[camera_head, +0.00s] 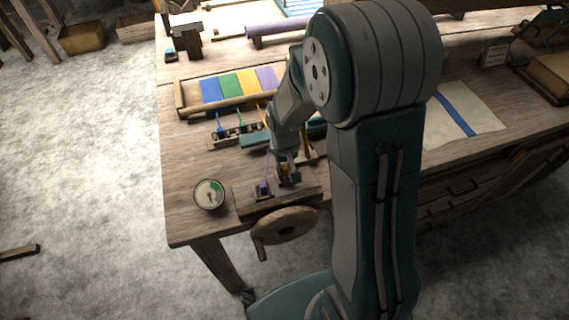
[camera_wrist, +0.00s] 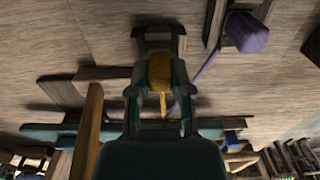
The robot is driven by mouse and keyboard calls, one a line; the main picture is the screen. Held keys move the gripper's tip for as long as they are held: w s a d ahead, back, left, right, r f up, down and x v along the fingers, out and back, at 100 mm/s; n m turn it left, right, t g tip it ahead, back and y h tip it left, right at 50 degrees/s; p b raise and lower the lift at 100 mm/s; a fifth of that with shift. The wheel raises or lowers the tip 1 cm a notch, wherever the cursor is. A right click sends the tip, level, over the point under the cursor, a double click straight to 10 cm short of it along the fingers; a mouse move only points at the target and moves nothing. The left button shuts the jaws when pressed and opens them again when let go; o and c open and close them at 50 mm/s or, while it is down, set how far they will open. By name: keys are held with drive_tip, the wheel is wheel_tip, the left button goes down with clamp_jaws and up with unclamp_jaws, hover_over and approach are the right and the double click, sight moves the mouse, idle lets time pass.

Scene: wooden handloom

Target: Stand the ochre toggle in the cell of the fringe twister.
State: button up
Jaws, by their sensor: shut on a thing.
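My gripper (camera_head: 287,175) is low over the fringe twister (camera_head: 246,208), at the table's front edge. In the wrist view my gripper (camera_wrist: 160,88) is shut on the ochre toggle (camera_wrist: 160,72), with an ochre cord trailing from it. A dark wooden cell (camera_wrist: 145,34) lies just beyond the toggle's end in that view. I cannot tell whether the toggle touches it or is inside. A purple toggle (camera_head: 263,188) stands in the other cell, to the left of my gripper. It also shows in the wrist view (camera_wrist: 247,32), with its purple cord.
A round wooden crank wheel (camera_head: 287,232) hangs at the front of the twister. A dial gauge (camera_head: 209,194) lies to its left. Behind are a rack with coloured toggles (camera_head: 222,131) and a striped cloth (camera_head: 238,86). The table's left front is mostly clear.

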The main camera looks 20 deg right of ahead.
drive_tip(key=shift+f, duration=0.1)
drive_tip(key=o, duration=0.8)
wheel_tip(320, 180, up, 12)
drive_tip(key=shift+f, duration=0.1)
idle(0.8)
drive_tip(key=s+r+t, duration=0.2)
drive_tip(key=s+r, duration=0.2)
drive_tip(key=s, duration=0.1)
drive_tip(key=s+r+t, duration=0.1)
drive_tip(key=s+r, duration=0.3)
drive_tip(key=s, duration=0.2)
drive_tip(key=s+r+t, duration=0.2)
drive_tip(key=s+r, duration=0.2)
drive_tip(key=s, duration=0.1)
drive_tip(key=shift+s+r+t, duration=0.25)
drive_tip(key=shift+r+t, duration=0.05)
